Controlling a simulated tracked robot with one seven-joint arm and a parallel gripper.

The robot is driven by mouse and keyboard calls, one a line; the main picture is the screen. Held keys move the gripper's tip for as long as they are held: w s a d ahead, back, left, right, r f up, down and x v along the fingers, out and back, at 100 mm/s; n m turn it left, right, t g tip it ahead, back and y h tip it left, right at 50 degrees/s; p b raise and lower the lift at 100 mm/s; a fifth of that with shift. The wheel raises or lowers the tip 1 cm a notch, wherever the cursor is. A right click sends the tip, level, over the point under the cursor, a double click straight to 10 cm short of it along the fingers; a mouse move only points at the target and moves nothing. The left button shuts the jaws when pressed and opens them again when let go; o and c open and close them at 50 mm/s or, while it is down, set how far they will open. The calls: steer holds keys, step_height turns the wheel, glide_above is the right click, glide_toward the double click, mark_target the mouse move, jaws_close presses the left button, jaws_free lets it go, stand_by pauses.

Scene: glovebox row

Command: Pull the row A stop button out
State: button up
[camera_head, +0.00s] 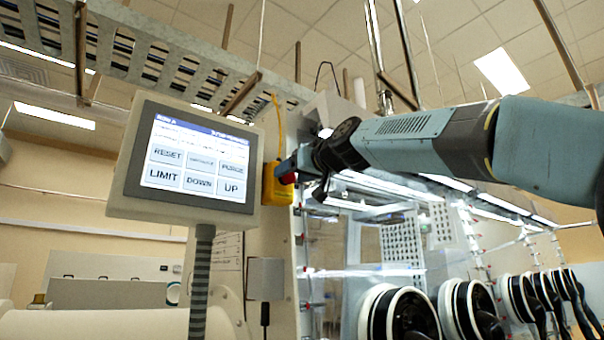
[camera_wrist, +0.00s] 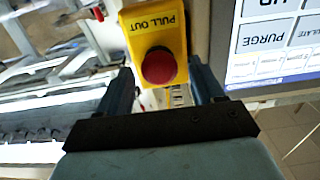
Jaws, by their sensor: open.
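The stop button is a red round knob (camera_wrist: 158,66) on a yellow box (camera_wrist: 137,18) marked PULL OUT. In the head view the yellow box (camera_head: 270,187) hangs beside the touch screen, and a bit of the red knob (camera_head: 288,178) shows by my fingers. My gripper (camera_head: 300,172) reaches in from the right, close to the box. In the wrist view my gripper (camera_wrist: 166,82) is open, with one finger on each side of the knob. There is a visible gap between each finger and the knob. Whether the fingertips reach past the knob in depth is hard to tell.
A touch screen (camera_head: 198,158) on a grey post (camera_head: 201,285) stands just left of the box; it also shows in the wrist view (camera_wrist: 275,45). The glovebox with several round glove ports (camera_head: 408,315) lies to the right, below my arm. A metal cable tray (camera_head: 180,50) runs overhead.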

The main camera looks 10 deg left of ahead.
jaws_close()
stand_by(0.6)
